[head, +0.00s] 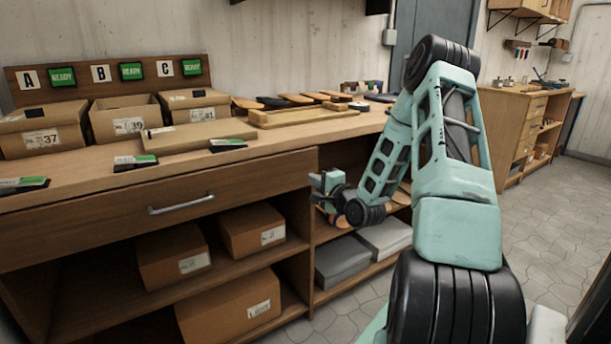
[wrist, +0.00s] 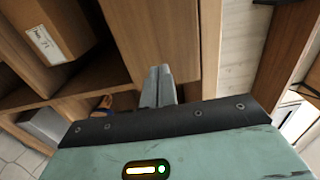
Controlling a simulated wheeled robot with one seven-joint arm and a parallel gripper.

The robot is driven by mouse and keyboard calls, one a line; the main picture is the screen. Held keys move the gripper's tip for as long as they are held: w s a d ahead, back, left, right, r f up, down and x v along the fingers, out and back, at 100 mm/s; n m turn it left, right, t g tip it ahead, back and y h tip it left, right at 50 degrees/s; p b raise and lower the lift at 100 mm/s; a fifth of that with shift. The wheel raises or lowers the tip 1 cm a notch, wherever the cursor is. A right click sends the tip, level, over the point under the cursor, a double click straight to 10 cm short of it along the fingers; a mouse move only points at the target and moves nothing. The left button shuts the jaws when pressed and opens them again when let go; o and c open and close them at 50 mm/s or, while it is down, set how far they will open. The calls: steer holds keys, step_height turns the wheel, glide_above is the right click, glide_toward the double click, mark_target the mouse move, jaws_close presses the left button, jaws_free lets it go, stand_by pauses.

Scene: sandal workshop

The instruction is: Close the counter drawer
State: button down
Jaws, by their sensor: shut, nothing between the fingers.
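The counter drawer (head: 110,214) is a wide brown wooden front with a metal bar handle (head: 181,204), below the counter top in the head view. Its front appears to stand slightly out from the counter, but I cannot tell how far. My gripper (head: 322,181) is just right of the drawer front's right end, below the counter edge. In the wrist view my gripper's two fingers (wrist: 160,84) are together and empty, in front of a brown wooden panel (wrist: 152,35). I cannot tell whether they touch it.
Boxes (head: 42,130) stand on the counter top (head: 285,132) below green-lit signs. A wooden tray (head: 300,117) lies farther right. Cartons (head: 172,258) fill the open shelves below the drawer, with grey boxes (head: 348,262) to the right. Floor (head: 555,225) is clear at the right.

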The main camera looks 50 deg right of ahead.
mark_target(300, 169)
steer(key=shift+x, duration=2.7)
steer(key=x, duration=0.4)
steer(key=shift+w, duration=0.2)
steer(key=shift+w+d+r, duration=0.1)
steer(key=shift+w+r, duration=0.05)
steer(key=shift+w, duration=0.15)
